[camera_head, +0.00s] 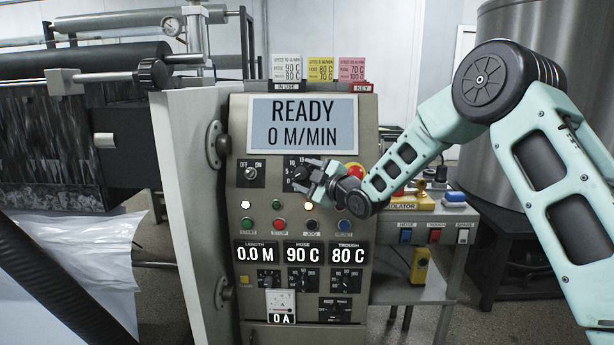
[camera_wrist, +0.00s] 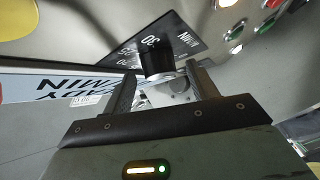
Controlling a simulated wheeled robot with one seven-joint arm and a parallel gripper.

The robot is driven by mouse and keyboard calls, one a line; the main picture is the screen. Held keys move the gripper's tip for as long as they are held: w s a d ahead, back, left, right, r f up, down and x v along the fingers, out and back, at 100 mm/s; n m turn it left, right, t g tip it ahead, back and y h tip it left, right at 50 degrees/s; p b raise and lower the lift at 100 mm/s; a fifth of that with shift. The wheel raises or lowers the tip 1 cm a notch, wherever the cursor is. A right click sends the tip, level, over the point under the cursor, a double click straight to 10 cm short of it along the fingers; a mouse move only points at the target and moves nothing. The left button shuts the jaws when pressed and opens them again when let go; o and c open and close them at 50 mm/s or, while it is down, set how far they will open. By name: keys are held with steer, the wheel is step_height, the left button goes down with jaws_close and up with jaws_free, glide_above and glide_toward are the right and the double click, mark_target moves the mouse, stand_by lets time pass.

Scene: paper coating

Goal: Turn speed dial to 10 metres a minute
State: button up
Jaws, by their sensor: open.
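The speed dial (camera_head: 298,174) is a black knob on a dark scale plate, below the display and right of the ON/OFF switch. In the wrist view the knob (camera_wrist: 156,58) stands in front of the gap between my fingertips, with the plate's numbers and M/MIN seen upside down. My gripper (camera_head: 315,177) is open at the dial; its fingers (camera_wrist: 160,78) lie on either side of the knob's line. I cannot tell whether they touch it. The gripper partly covers the dial plate in the head view. The display (camera_head: 302,124) reads READY, 0 M/MIN.
A red emergency button (camera_head: 354,171) sits close to my gripper. Coloured buttons such as the green START (camera_head: 248,225) and red STOP (camera_head: 280,225) lie below the dial. Colour cards (camera_head: 320,68) stand on top of the panel. A side bench (camera_head: 425,290) is at right.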

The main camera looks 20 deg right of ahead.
steer(key=c, duration=1)
steer(key=shift+f+b, duration=0.25)
steer(key=shift+b, duration=0.4)
